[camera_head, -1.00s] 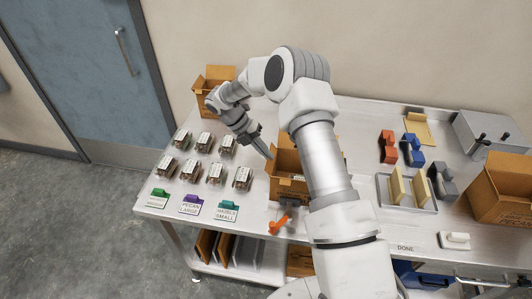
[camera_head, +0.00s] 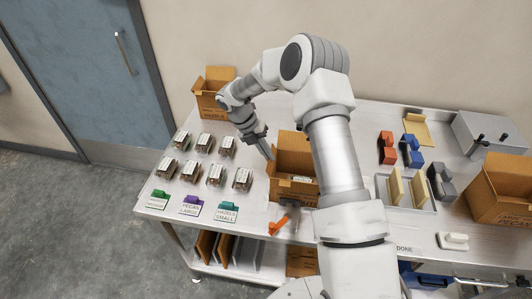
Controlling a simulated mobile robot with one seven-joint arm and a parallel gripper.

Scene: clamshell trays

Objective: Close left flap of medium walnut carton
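An open brown carton (camera_head: 292,189) stands in the middle of the bench, partly behind my arm. I cannot read its label, so I cannot tell for sure that it is the medium walnut one. Its far flap (camera_head: 294,141) stands up, and a pale-labelled pack seems to lie inside. The left flap is small and hard to make out beside my fingers. My gripper (camera_head: 267,153) points down at the carton's upper left edge. Its fingers look close together, but I cannot tell whether they are open or touching the flap.
Several clamshell trays (camera_head: 215,174) stand in rows left of the carton, behind green, purple and teal signs. Another open carton (camera_head: 212,100) is at the back left. An orange tool (camera_head: 279,225) lies in front. A large carton (camera_head: 502,192) is at the right.

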